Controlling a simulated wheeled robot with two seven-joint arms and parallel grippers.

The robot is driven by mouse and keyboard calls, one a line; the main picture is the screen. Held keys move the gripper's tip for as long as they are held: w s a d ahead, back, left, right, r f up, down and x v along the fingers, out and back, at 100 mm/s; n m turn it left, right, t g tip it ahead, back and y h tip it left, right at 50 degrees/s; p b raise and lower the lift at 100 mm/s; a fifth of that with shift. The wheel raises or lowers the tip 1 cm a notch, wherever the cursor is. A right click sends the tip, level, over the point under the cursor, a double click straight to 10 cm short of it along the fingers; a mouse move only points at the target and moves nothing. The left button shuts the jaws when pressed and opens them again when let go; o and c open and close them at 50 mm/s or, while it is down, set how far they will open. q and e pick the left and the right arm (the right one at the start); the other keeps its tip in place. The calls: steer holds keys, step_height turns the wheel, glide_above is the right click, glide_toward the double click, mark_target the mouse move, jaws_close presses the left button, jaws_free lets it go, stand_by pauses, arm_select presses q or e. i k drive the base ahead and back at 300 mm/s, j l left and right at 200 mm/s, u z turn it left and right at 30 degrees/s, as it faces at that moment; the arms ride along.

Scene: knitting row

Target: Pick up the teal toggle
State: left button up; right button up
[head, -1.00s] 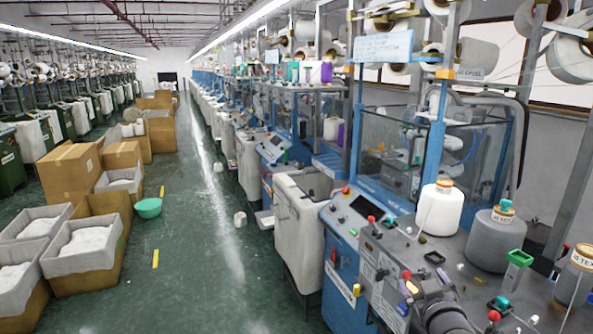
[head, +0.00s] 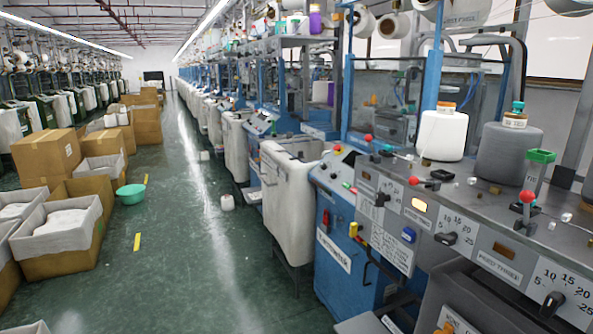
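Red-knobbed levers (head: 413,181) and (head: 526,197) stand on the machine's grey top. A black rotary switch (head: 380,198) is on its front panel. Neither of my grippers is in view.
The nearest machine's grey top (head: 470,195) fills the right side. A white yarn cone (head: 442,135) stands on it. A pale bin (head: 290,195) is left of the machine.

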mark_target(517, 106)
steer(key=z, duration=1.25)
